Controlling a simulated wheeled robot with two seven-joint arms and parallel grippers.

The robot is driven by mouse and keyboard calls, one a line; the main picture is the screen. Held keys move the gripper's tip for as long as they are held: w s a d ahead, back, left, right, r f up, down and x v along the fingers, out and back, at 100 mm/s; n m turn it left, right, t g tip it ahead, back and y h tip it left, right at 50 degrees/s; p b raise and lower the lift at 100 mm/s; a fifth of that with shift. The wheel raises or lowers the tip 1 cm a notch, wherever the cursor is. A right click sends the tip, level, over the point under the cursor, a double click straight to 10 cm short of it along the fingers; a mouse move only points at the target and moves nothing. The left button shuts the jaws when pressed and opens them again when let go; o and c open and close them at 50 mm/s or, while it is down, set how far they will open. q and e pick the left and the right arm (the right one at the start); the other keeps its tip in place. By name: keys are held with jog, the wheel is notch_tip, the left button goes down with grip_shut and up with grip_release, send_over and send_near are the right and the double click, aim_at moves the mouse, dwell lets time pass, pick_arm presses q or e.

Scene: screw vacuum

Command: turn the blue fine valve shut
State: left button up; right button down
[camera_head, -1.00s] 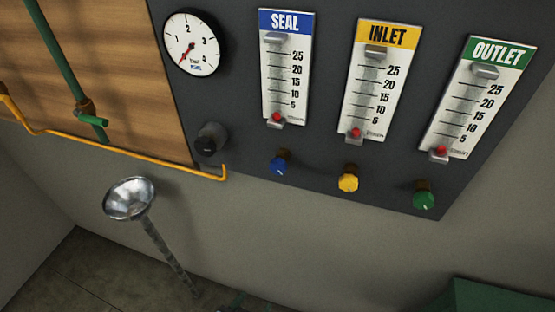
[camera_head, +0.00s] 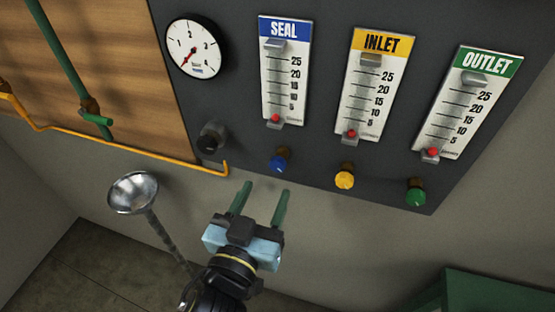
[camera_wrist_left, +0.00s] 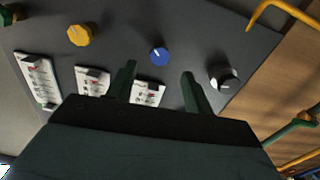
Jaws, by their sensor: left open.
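The blue fine valve (camera_head: 279,160) is a small round knob on the dark panel, below the SEAL flow gauge (camera_head: 284,70). In the left wrist view the blue knob (camera_wrist_left: 159,56) shows between and beyond the two fingertips, with a pale mark on its face. My left gripper (camera_head: 262,187) has two green fingers, spread apart and empty. It is below and a little left of the blue knob in the head view, not touching it. In the left wrist view its fingers (camera_wrist_left: 158,70) stand on either side of the knob's direction. My right gripper is not in view.
A yellow knob (camera_head: 344,180) and a green knob (camera_head: 415,194) sit to the right of the blue one. A black knob (camera_head: 211,138) and a yellow pipe (camera_head: 150,154) are to its left. A metal funnel (camera_head: 132,194) stands left of my gripper.

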aim_at(276, 168)
pick_arm(q)
jog(key=x, duration=0.8)
jog(key=shift+w, duration=0.1)
jog(key=c, duration=1)
